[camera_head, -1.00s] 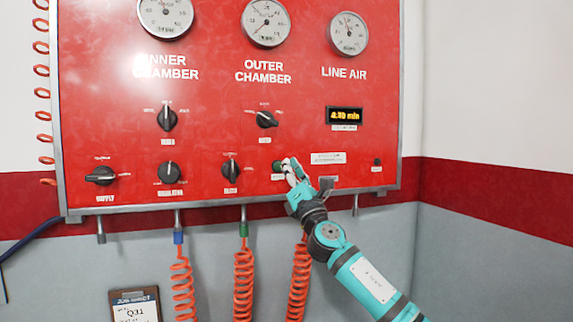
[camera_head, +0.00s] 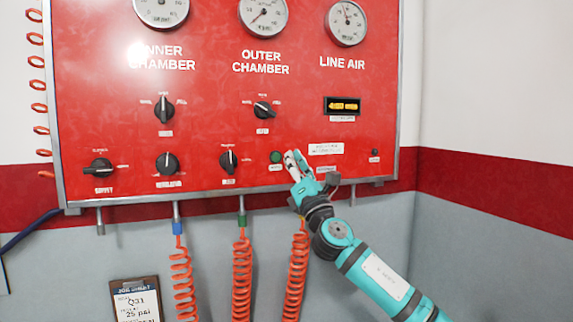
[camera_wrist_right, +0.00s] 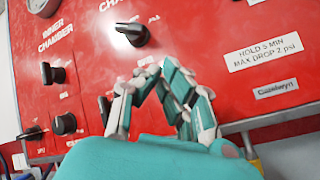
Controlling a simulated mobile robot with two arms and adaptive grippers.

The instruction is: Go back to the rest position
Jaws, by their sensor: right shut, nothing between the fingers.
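My right gripper (camera_head: 293,162) is shut and empty in front of the lower part of the red test panel (camera_head: 205,100). In the head view its fingertips are just right of a green button (camera_head: 275,157), which now shows clear of them. In the right wrist view the gripper (camera_wrist_right: 150,75) has its fingers brought together in front of the panel, below a black knob (camera_wrist_right: 133,33). I cannot tell the exact gap to the panel. My left gripper is in neither view.
Knobs such as the supply knob (camera_head: 99,166) stick out of the panel. Orange coiled hoses (camera_head: 241,275) hang below it, one close to my right wrist. A clipboard (camera_head: 136,299) is on the wall at lower left. The grey wall (camera_head: 480,250) at right is clear.

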